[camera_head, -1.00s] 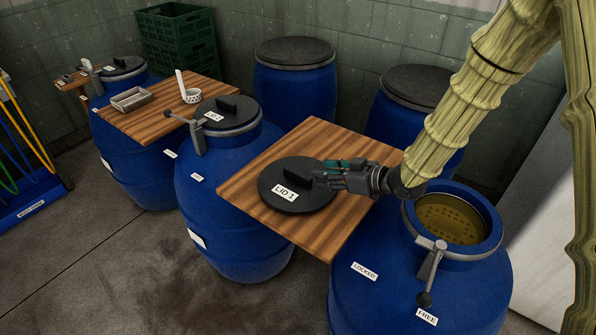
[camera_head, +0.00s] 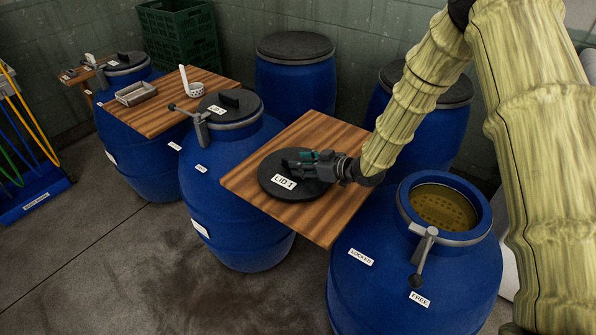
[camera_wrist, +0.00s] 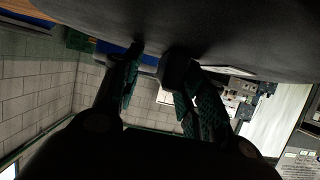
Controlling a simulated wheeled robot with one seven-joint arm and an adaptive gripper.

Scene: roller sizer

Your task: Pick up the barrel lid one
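The barrel lid one (camera_head: 268,186), a dark round disc with a "LID 1" label, lies flat on a wooden board beside the open blue barrel (camera_head: 350,285). My gripper (camera_head: 302,160) reaches in low from the right, over the lid at its handle, and hides most of the handle in the head view. In the wrist view the lid's dark surface (camera_wrist: 225,30) fills the top. The block handle (camera_wrist: 177,70) lies between my fingers, close to the right one, with a gap to the left one. The fingers are apart; firm contact is not visible.
The wooden board (camera_head: 325,225) bridges the open barrel and a closed blue barrel (camera_head: 240,235) with lid two. The open barrel has a grey lever clamp (camera_head: 424,255). Closed barrels (camera_head: 295,85) stand behind. A second board (camera_head: 180,115) holds a metal tray and a ladle.

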